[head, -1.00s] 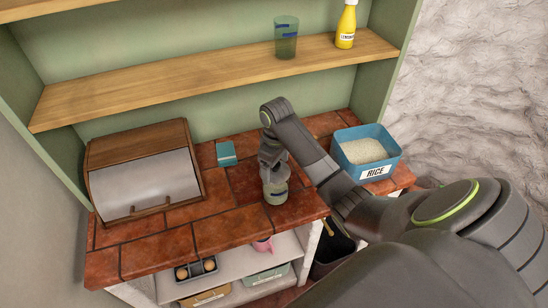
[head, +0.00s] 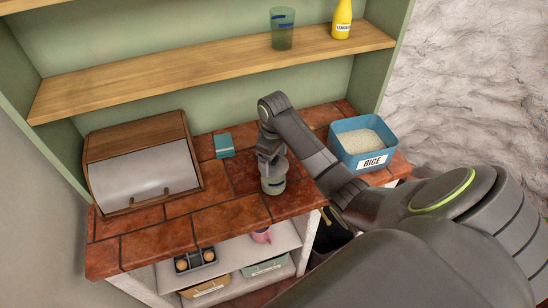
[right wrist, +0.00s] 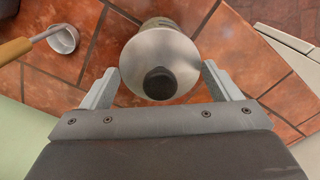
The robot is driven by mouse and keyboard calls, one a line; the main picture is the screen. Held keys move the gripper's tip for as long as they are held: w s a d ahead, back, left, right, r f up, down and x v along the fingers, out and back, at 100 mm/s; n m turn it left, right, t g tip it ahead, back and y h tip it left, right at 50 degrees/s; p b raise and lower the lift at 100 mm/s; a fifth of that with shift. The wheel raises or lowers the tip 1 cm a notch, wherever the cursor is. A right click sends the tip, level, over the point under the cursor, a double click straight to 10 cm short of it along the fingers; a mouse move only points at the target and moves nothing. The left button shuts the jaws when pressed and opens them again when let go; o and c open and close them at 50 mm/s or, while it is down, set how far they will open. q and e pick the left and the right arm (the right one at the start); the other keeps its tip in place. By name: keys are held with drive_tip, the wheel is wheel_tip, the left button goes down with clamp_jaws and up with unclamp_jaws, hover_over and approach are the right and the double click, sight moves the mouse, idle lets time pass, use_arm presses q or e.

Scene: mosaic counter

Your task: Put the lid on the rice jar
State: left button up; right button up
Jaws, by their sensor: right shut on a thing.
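My right gripper (head: 270,165) is low over the counter, pointing down at a small greenish jar (head: 273,185) with a dark blue mark. In the right wrist view its fingers (right wrist: 160,82) flank a round silver lid (right wrist: 140,62) with a black knob and are shut on it. The jar's side (right wrist: 160,23) shows just beyond the lid. I cannot tell whether the lid is seated or just above the rim. A blue open bin (head: 349,153) labelled RICE, with white rice in it, stands at the counter's right end. My left gripper is out of view.
A wooden bread box (head: 135,145) stands on the left of the counter (head: 225,215), and a small teal box (head: 224,145) behind the jar. A tumbler (head: 282,28) and a yellow bottle (head: 342,18) are on the shelf (head: 180,70) above.

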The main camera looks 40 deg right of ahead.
idle(0.3)
drive_tip(key=shift+f, duration=0.55)
idle(0.6)
drive_tip(key=o, duration=0.9)
